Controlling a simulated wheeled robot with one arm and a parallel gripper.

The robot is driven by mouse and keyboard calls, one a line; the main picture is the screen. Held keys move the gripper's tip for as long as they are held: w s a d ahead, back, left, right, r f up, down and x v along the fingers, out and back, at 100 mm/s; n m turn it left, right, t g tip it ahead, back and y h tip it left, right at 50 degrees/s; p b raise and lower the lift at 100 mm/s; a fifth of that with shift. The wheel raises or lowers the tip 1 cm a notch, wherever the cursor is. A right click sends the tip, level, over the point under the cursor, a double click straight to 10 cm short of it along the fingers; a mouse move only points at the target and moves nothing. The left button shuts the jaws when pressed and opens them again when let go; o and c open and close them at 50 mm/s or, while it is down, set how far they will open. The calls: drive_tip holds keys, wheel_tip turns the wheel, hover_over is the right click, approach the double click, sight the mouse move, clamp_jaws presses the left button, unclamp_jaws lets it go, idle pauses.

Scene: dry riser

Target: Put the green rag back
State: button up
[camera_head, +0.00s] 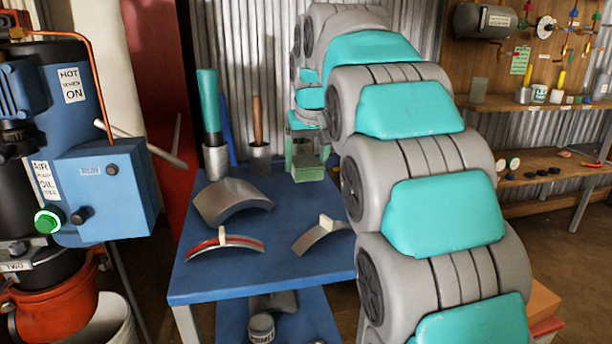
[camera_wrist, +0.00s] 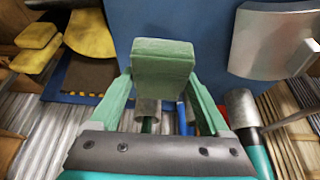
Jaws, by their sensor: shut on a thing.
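My gripper (camera_head: 306,146) is over the back right part of the blue table (camera_head: 300,265) and points down. Its jaws are shut on the green rag (camera_head: 308,174), which looks like a thick folded block. In the wrist view the rag (camera_wrist: 163,68) sits between the two green fingers of my gripper (camera_wrist: 163,80), with a finger at each side. The rag is at or just above the blue tabletop; I cannot tell whether it touches.
Metal cups hold a teal-handled tool (camera_head: 209,100) and a brown-handled tool (camera_head: 257,120), left of my gripper. Curved metal pieces (camera_head: 232,200) lie in front. Yellow pads (camera_wrist: 90,33) show left in the wrist view. Blue machinery (camera_head: 100,190) stands left; shelves (camera_head: 550,180) stand right.

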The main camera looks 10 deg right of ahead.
sight(306, 175)
drive_tip(key=shift+f, duration=1.95)
drive_tip(key=o, duration=1)
drive_tip(key=shift+r, duration=0.1)
drive_tip(key=v, duration=1.2)
